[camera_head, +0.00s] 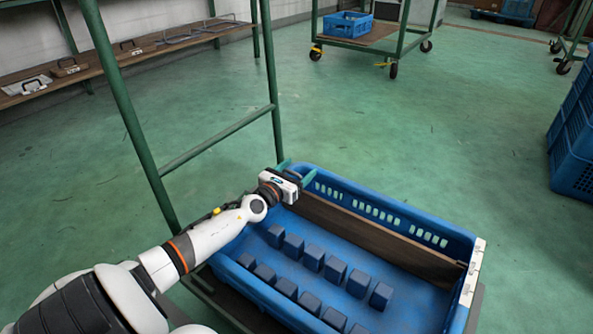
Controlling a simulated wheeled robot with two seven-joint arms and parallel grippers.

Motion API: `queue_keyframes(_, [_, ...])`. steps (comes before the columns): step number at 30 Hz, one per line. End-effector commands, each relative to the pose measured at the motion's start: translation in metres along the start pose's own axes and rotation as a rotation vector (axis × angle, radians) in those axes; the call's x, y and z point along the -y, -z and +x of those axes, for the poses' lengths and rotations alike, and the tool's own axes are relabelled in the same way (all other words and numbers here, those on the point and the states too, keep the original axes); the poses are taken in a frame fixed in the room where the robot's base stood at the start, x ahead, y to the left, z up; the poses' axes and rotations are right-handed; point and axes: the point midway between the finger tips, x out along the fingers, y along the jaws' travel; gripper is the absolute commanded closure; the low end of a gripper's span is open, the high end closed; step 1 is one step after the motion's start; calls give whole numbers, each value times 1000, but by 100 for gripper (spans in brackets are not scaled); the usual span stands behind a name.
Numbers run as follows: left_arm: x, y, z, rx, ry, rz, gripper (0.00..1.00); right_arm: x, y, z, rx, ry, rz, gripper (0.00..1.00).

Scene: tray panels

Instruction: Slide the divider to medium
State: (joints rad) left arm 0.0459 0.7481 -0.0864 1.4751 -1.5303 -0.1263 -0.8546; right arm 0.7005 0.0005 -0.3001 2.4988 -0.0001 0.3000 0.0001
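The divider is a brown board (385,242) standing upright inside the blue crate (300,310), running along its far side close to the far slotted wall. Rows of dark blue blocks (335,270) stand on the crate floor on the near side of the divider. My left gripper (296,169) is over the crate's far left corner, near the left end of the divider. My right gripper is not in view.
White label plates (473,272) sit on the crate's right rim; their text is too small to read. A green frame post (130,120) rises behind my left arm. Stacked blue crates (573,150) stand at the right, and a wheeled cart (372,38) stands at the back. Floor between is clear.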

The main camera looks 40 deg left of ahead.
Motion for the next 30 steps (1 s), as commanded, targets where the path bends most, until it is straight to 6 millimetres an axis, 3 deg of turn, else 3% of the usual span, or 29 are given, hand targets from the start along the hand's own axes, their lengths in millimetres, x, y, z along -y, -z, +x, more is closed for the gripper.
queue_keyframes(8, [1,0,-18,4,0,2,27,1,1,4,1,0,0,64])
queue_keyframes(22, [0,-1,-102,5,-1,2,27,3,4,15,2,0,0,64])
queue_keyframes(30, [0,0,-119,0,-1,0,27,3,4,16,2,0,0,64])
